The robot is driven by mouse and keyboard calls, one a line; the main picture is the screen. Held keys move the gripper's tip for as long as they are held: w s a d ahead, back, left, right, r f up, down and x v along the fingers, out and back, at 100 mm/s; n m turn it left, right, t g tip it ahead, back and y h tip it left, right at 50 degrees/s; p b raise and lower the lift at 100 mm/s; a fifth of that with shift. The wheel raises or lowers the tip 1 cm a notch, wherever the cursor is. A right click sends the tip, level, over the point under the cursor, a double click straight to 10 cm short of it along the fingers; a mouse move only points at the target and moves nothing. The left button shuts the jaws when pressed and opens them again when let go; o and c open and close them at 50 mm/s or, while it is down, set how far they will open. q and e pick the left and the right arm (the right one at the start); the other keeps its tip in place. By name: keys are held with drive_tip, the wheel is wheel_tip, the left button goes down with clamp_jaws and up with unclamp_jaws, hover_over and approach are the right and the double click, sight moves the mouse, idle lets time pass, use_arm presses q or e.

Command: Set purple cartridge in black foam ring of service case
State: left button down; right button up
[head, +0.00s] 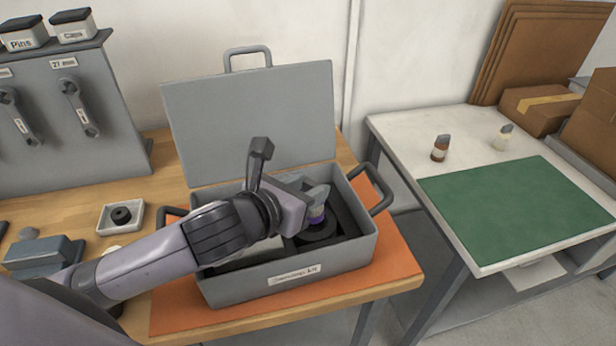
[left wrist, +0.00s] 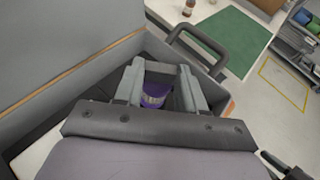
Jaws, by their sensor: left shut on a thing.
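The purple cartridge (head: 316,214) has a grey top and is at my left gripper (head: 308,195), above the black foam ring (head: 318,236) in the grey service case (head: 290,284). The left gripper is shut on the cartridge, which also shows between the fingers in the left wrist view (left wrist: 154,94). The cartridge looks upright. Whether its lower end is inside the ring or just above it, I cannot tell. The case stands open with its lid raised at the back.
The case stands on an orange mat (head: 400,284) on a wooden bench. A tool rack (head: 75,150) and a small white tray (head: 107,222) are to the left. A white table with a green mat (head: 520,205) and two small bottles is at the right.

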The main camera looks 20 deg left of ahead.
sight(318, 215)
use_arm(q)
drive_tip(key=shift+f, duration=1.9)
drive_tip(key=shift+f+b, duration=0.35)
drive_tip(key=shift+f, duration=0.3)
drive_tip(key=c, duration=0.9)
unclamp_jaws()
drive_tip(key=shift+c, duration=0.2)
drive_tip(key=shift+s, duration=0.1)
